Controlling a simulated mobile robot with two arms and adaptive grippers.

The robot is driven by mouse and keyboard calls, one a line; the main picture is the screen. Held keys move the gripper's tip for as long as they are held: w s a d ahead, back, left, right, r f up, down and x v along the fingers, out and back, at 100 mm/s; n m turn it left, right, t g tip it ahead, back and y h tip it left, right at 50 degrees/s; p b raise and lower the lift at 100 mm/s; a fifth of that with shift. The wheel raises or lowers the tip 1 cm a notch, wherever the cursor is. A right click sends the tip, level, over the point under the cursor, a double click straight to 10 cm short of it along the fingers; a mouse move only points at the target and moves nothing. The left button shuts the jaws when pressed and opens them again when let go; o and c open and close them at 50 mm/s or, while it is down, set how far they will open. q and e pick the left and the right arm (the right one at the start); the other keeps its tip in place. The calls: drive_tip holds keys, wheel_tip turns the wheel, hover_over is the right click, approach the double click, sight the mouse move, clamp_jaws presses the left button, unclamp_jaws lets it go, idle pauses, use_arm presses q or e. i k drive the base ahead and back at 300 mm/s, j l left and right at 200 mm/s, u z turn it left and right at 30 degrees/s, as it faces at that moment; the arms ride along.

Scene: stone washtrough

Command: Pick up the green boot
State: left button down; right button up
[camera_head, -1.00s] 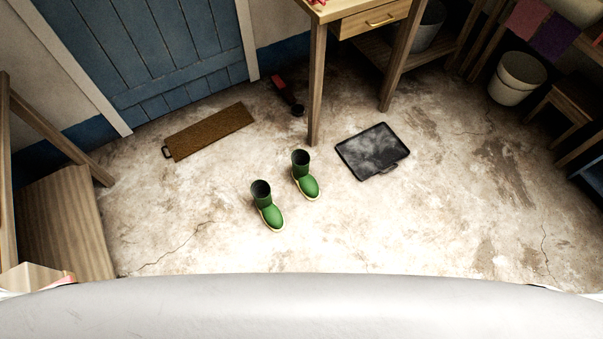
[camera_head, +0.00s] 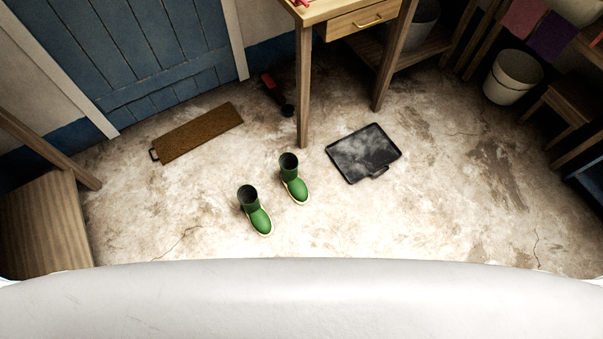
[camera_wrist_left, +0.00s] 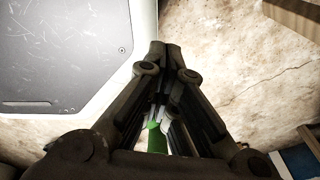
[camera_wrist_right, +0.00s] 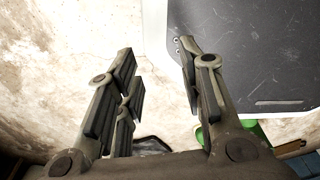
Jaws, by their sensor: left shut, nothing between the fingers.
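Two green boots stand upright on the floor in the head view, toes pointing toward me. The nearer, left boot (camera_head: 255,215) is a little in front of the farther, right boot (camera_head: 293,182); they are apart. Neither gripper shows in the head view. My left gripper (camera_wrist_left: 168,50) is shut and empty in the left wrist view. A bit of green (camera_wrist_left: 157,140) shows beyond its fingers, mostly hidden. My right gripper (camera_wrist_right: 157,65) is open and empty in the right wrist view. Green (camera_wrist_right: 252,127) shows partly behind its right finger; I cannot tell which boot it is.
A black tray (camera_head: 364,153) lies right of the boots and a brown mat (camera_head: 199,134) lies behind left. A wooden table (camera_head: 304,90) stands behind them. A wooden bench (camera_head: 45,220) is at left, a bucket (camera_head: 512,78) at far right. Floor around the boots is clear.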

sight(288, 162)
drive_tip(key=i+l+u, duration=0.3)
drive_tip(key=i+l, duration=0.15)
drive_tip(key=l, duration=0.15)
drive_tip(key=i+l+u, duration=0.15)
drive_tip(key=l, duration=0.2)
drive_tip(key=i+l+u, duration=0.15)
drive_tip(key=l, duration=0.2)
drive_tip(key=i, duration=0.05)
